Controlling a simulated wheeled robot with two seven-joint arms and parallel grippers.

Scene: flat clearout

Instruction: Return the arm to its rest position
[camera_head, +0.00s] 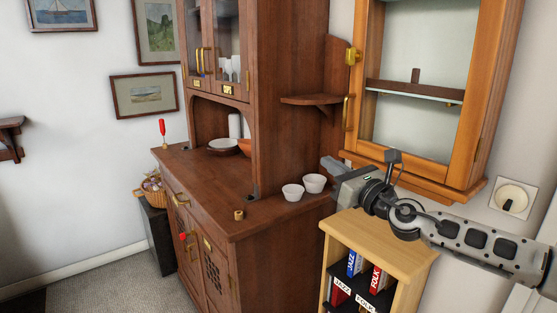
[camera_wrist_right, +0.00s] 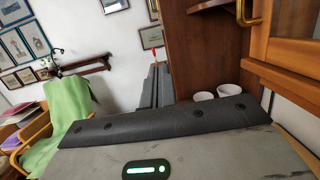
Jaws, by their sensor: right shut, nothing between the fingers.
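My right arm (camera_head: 490,245) comes in from the right edge in the head view, stretched to the left above a small light-wood shelf unit. My right gripper (camera_head: 329,164) is at its far end, pointing left, beside the dark wooden hutch (camera_head: 287,100) and above and to the right of two white bowls (camera_head: 303,188). The gripper is shut and empty. In the right wrist view its dark fingers (camera_wrist_right: 157,86) point ahead, with the bowls (camera_wrist_right: 217,92) to their right. My left gripper is not in view.
The small shelf unit (camera_head: 385,234) with labelled binders stands below my right arm. A glass-door wall cabinet (camera_head: 470,105) hangs close above it. A small wooden corner shelf (camera_head: 312,99) is above the bowls. The hutch counter's middle is largely clear.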

